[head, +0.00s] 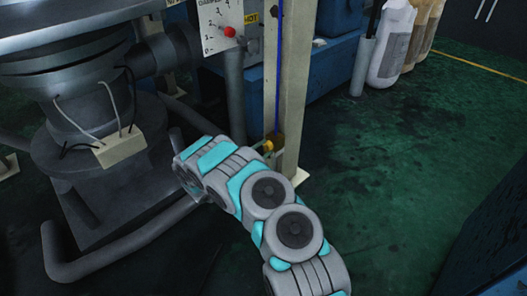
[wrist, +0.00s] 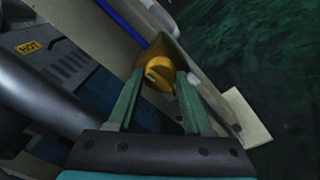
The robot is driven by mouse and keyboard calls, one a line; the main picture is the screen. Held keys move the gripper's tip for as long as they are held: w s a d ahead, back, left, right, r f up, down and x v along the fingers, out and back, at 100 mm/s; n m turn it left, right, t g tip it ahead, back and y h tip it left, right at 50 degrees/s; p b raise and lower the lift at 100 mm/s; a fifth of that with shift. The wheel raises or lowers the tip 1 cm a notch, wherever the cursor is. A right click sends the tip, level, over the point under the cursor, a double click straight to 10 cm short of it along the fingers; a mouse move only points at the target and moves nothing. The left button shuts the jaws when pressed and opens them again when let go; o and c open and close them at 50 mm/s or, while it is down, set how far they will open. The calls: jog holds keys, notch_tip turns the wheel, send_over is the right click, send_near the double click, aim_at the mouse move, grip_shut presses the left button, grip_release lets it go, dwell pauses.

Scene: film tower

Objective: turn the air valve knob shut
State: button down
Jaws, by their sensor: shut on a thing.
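The air valve knob (wrist: 160,72) is yellow and sits between the two fingertips of my gripper (wrist: 158,85) in the wrist view. My gripper is shut on it. In the head view a small yellow part of the valve (head: 267,146) shows on the cream post (head: 292,110), at the lower end of a blue air line (head: 278,70). My arm's end reaches to it from the lower right and hides the fingers there. I cannot tell the knob's turn angle for sure.
A dark machine with bent pipes (head: 130,240) stands at the left. A gauge plate with a red knob (head: 229,31) is above. White and tan sacks (head: 392,45) stand at the back right. A dark blue block (head: 495,240) is at the lower right. Green floor (head: 400,170) between is clear.

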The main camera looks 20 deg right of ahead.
jog(key=shift+n+g+b, duration=0.3)
jog(key=shift+n+g, duration=0.1)
jog(key=shift+n, duration=3.5)
jog(key=shift+n+g+b, duration=0.25)
jog(key=shift+n+g, duration=0.15)
jog(key=shift+n, duration=3.5)
jog(key=shift+c, duration=1.7)
grip_release()
jog(key=shift+w, duration=0.1)
jog(key=shift+a, duration=0.2)
jog(key=v, duration=0.7)
jog(key=shift+a, duration=0.2)
jog(key=shift+r, duration=0.1)
